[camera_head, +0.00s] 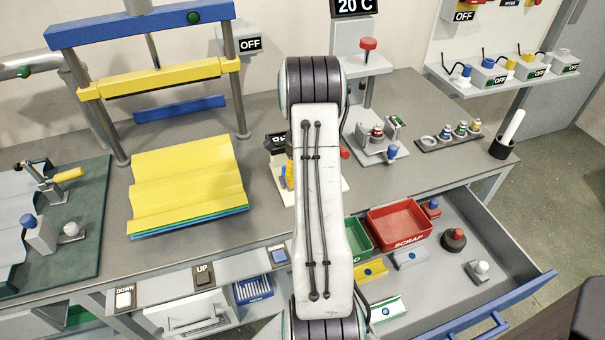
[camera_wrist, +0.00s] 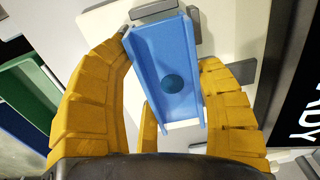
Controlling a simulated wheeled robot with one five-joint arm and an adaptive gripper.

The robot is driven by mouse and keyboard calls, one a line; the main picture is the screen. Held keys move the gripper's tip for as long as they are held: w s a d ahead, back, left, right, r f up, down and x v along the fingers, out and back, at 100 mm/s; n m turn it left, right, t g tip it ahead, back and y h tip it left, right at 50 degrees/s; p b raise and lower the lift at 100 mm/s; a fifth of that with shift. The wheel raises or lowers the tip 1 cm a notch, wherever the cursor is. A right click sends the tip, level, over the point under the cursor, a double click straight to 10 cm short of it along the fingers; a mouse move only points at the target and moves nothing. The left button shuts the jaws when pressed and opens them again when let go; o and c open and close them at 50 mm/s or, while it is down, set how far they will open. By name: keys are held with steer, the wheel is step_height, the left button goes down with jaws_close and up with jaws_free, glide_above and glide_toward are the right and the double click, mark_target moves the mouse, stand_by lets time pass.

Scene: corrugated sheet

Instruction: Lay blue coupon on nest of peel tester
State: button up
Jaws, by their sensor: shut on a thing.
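The blue coupon (camera_wrist: 160,58) is a channel-shaped strip with raised side edges and a dark round spot. I cannot tell whether the coupon touches the plate.
An open drawer (camera_head: 470,215) at right holds a red SCRAP bin (camera_head: 398,228), a green bin (camera_head: 357,236) and loose coupons. A press with yellow corrugated sheet (camera_head: 186,180) stands at left. A small stand (camera_head: 376,140) is right of my arm. A black display (camera_wrist: 300,90) borders the wrist view.

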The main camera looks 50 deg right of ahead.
steer(key=shift+s+a+f, duration=0.2)
steer(key=shift+f, duration=0.35)
steer(key=o, duration=1.3)
steer(key=shift+c, duration=0.2)
step_height(320, 180, up, 12)
steer(key=shift+w+d+r, duration=0.15)
steer(key=shift+r, duration=0.1)
